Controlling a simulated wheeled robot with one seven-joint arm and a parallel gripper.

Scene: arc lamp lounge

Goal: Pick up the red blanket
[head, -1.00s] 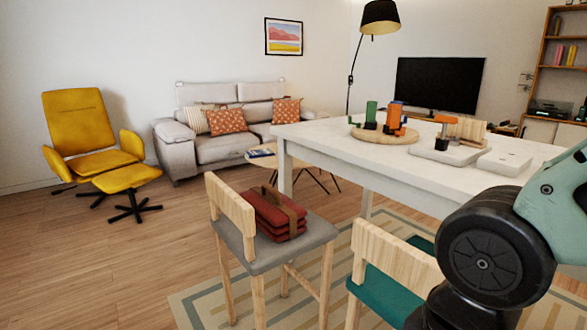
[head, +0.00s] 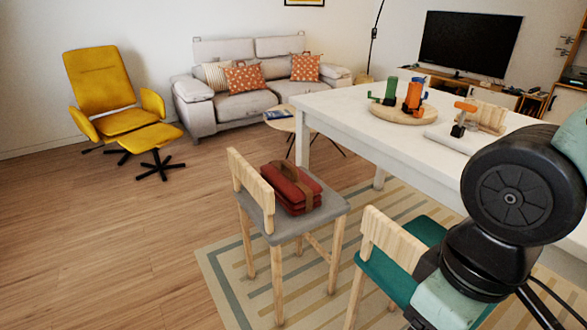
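The red blanket (head: 297,193) lies folded in a stack on the grey seat of a wooden chair (head: 326,205). A brown strap with a handle (head: 287,171) goes around it. The blanket sits close to the chair's backrest and is apart from my arm. Part of my arm fills the right side of the head view. My gripper's fingers do not show in this view.
A teal-seated chair (head: 405,277) stands between the grey chair and my arm. A white table (head: 345,112) stands behind, bearing a round wooden board (head: 397,118). A yellow armchair (head: 102,87) and a sofa (head: 238,105) are farther back. The wooden floor at left (head: 110,240) is clear.

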